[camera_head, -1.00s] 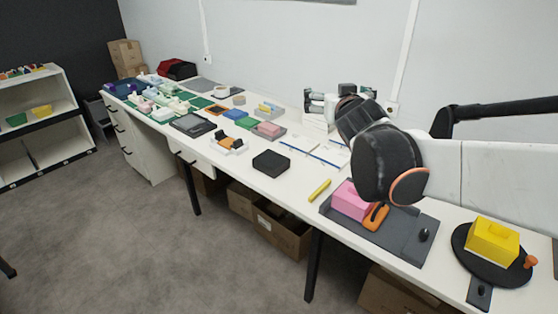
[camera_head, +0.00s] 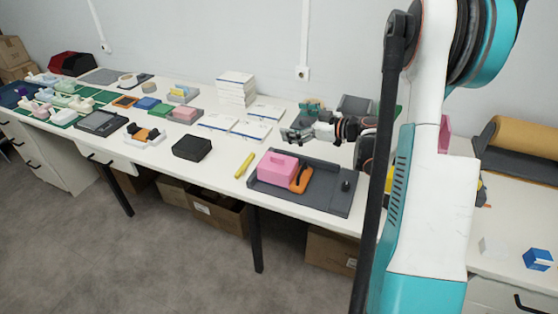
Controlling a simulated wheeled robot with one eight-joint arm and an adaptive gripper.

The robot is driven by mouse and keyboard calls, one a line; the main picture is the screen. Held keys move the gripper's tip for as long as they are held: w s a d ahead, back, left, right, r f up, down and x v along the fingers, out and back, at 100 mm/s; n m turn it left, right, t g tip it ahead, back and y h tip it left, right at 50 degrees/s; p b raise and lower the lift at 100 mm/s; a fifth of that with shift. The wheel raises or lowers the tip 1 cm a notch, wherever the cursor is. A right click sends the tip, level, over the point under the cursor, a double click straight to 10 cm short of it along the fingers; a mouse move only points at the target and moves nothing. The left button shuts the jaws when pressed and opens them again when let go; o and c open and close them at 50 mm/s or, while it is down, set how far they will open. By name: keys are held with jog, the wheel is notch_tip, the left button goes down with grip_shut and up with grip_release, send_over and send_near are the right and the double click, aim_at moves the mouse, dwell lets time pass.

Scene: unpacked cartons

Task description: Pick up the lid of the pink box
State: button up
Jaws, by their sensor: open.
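The pink box (camera_head: 277,168) stands upright on a dark grey tray (camera_head: 325,193) on the white bench, with a small raised handle on its lid (camera_head: 280,158). An orange-handled tool (camera_head: 301,180) lies against its right side. My gripper (camera_head: 289,135) is open and appears empty. In the picture it shows above the pink box, apart from it, with its fingers pointing left. Its exact height over the bench is hard to tell. My arm's large white and teal links fill the right of the picture and hide the bench behind them.
A yellow stick (camera_head: 244,165) and a black box (camera_head: 192,147) lie left of the tray. A black knob (camera_head: 346,185) stands on the tray's right part. White booklets (camera_head: 250,129) and a stack of them (camera_head: 236,88) are behind. A blue-and-white cube (camera_head: 538,259) is at right.

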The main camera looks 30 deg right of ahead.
jog(key=s+d+f+g, duration=0.35)
jog(key=s+f, duration=0.35)
jog(key=f, duration=0.3)
jog(key=b, duration=0.2)
send_near(278, 157)
jog(key=w+f, duration=0.1)
jog(key=w+a+f, duration=0.1)
jog(key=shift+w+a+y, duration=0.3)
jog(key=shift+b+x, duration=1.25)
jog(key=shift+x, duration=2.15)
jog(key=shift+r, duration=0.15)
jog(key=c, duration=1)
